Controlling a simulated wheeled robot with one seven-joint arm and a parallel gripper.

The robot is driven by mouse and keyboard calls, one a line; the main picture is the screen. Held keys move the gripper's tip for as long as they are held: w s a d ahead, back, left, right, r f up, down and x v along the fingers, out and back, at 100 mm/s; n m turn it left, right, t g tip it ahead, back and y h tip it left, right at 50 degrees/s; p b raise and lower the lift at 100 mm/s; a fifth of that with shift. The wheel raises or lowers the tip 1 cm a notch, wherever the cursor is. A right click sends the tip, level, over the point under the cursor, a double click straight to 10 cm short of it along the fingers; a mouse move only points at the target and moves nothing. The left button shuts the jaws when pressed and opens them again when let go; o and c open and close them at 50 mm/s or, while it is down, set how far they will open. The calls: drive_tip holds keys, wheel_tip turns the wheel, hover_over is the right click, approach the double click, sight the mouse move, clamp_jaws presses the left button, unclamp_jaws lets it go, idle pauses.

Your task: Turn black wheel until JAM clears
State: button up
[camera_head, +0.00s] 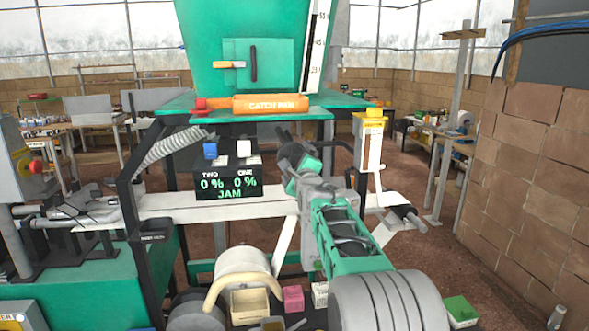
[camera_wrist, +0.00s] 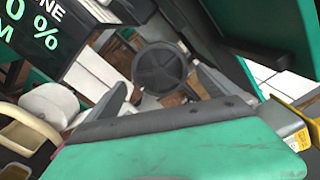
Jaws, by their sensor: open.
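The black wheel (camera_wrist: 158,67) shows in the wrist view as a round spoked handwheel with a central hub. My gripper (camera_wrist: 163,88) is open, with one grey finger on each side of the wheel in that view. I cannot tell whether the fingers touch the rim. In the head view my gripper (camera_head: 299,163) is in front of the machine, right of the display, and the wheel is largely hidden behind it. The dark display (camera_head: 229,186) reads TWO 0 %, ONE 0 % and JAM in green. The wrist view shows part of this display (camera_wrist: 40,42).
A green machine body (camera_head: 250,90) with an orange CATCH PAN (camera_head: 270,104) stands above the display. A yellow-topped post (camera_head: 373,135) is right of my gripper. A white beam (camera_head: 190,204) runs below the display. A brick wall (camera_head: 535,160) closes off the right.

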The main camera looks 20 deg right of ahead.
sight(294, 158)
drive_tip(key=m+b, duration=0.1)
drive_tip(key=m, duration=0.3)
drive_tip(key=shift+f, duration=0.15)
drive_tip(key=shift+m, duration=1)
drive_tip(key=shift+b, duration=0.3)
drive_tip(key=shift+w+r+p, duration=0.25)
drive_tip(key=shift+w+p, duration=0.1)
drive_tip(key=shift+w, duration=0.05)
drive_tip(key=shift+p+x, duration=0.9)
drive_tip(key=shift+x, duration=0.75)
drive_tip(key=shift+d+f, duration=0.1)
drive_tip(key=shift+c, duration=0.2)
drive_tip(key=c, duration=1.1)
